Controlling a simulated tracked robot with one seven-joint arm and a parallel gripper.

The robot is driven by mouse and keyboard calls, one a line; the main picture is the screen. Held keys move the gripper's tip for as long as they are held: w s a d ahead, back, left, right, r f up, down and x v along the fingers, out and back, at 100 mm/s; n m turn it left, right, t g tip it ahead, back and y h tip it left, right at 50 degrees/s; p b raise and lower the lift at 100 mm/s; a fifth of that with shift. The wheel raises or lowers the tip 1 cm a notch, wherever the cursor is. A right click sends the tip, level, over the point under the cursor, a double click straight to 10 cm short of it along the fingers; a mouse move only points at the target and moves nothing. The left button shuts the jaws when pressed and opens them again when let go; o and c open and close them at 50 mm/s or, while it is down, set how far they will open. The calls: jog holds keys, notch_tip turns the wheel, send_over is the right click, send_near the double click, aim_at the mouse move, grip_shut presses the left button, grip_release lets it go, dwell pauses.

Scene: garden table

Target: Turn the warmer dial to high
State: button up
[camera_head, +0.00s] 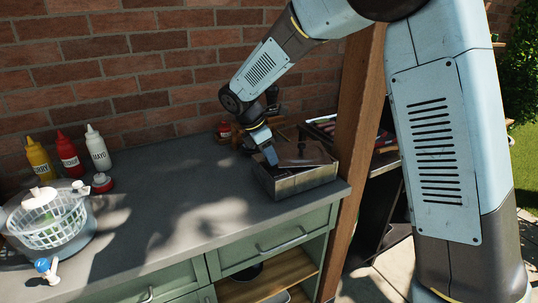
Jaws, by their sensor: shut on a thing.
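The warmer (296,186) looks like a low metal box with a dark, shiny top, near the right end of the grey counter. My gripper (270,156) reaches down to its back left corner. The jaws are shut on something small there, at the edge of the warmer. The arm and fingers cover that spot, and the picture is too small to make out what they hold. No dial shows clearly, and no setting can be read.
A wooden post (357,110) stands close to the right of the warmer. Small red-topped jars (225,131) stand behind my gripper. Yellow (39,158), red (69,154) and white (97,149) bottles and a salad spinner (50,222) stand at left. The middle counter (170,190) is clear.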

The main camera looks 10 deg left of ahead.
jog(key=m, duration=0.2)
jog(key=m+g, duration=0.1)
jog(key=m, duration=0.1)
jog(key=shift+w+a+m+g, duration=0.1)
jog(key=shift+w+m+g, duration=0.1)
jog(key=shift+m+g, duration=0.1)
jog(key=m+g, duration=0.1)
jog(key=m, duration=0.3)
jog(key=shift+w+m+g, duration=0.1)
jog(key=shift+m+g, duration=0.2)
jog(key=shift+g, duration=0.1)
jog(key=m, duration=0.2)
jog(key=m+g, duration=0.1)
jog(key=m, duration=0.1)
jog(key=shift+w+g+y, duration=0.1)
jog(key=shift+g+y, duration=0.2)
jog(key=shift+d+m+g+y, duration=0.1)
jog(key=shift+m+g+y, duration=0.2)
jog(key=shift+m, duration=0.95)
jog(key=shift+d+m+g+y, duration=0.15)
jog(key=shift+m+y, duration=0.25)
jog(key=shift+m, duration=0.85)
jog(key=shift+w, duration=0.1)
jog(key=o, duration=1)
